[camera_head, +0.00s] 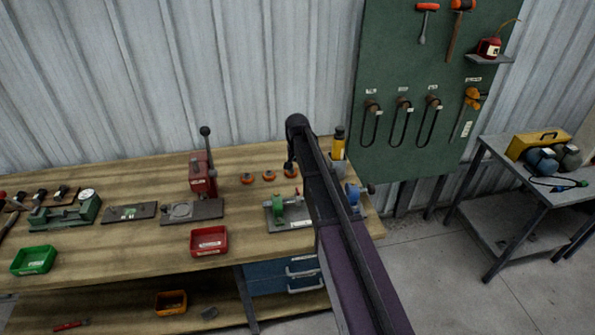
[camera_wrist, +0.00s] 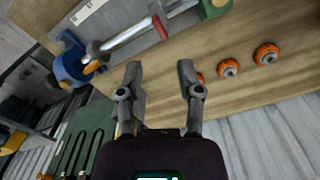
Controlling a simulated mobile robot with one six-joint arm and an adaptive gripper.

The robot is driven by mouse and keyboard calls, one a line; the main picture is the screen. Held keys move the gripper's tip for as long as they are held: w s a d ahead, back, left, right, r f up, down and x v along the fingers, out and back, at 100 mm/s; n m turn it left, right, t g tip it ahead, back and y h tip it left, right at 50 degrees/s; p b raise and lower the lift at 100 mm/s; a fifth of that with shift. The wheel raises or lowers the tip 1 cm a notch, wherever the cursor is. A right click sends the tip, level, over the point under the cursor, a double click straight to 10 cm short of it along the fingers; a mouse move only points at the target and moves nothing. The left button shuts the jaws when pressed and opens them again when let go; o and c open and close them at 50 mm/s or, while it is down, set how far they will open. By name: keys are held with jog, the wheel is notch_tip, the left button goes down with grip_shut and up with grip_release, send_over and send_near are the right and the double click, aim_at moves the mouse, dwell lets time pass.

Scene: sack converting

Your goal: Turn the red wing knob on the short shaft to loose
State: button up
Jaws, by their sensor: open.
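A silver shaft (camera_wrist: 130,37) runs between a green holder (camera_wrist: 214,7) and a blue holder (camera_wrist: 73,66) in the wrist view. A small red piece (camera_wrist: 160,27), which looks like the red wing knob, sits beside the shaft. Its turned position cannot be told. In the head view the green holder (camera_head: 278,206) and the blue part (camera_head: 352,194) show on either side of my arm, which hides the middle of the fixture. My gripper (camera_wrist: 160,66) is open and empty, with its fingers apart from the knob and shaft.
Orange round knobs (camera_wrist: 229,69) lie on the wooden bench (camera_head: 130,240) near my right finger. A yellow bottle (camera_head: 338,146) stands behind the fixture. A red press (camera_head: 202,175) and a red tray (camera_head: 209,241) are to the left. A green tool board (camera_head: 400,140) stands behind.

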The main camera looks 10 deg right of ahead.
jog(key=shift+r+p, duration=2.2)
jog(key=shift+r, duration=0.25)
jog(key=s+f+n+b, duration=0.5)
jog(key=s+f+b, duration=2)
jog(key=f+b, duration=0.5)
jog(key=shift+s, duration=0.3)
notch_tip(320, 180, up, 8)
jog(key=s+p, duration=0.1)
jog(key=p, duration=0.7)
jog(key=shift+s+r, duration=0.15)
jog(key=shift+s, duration=0.2)
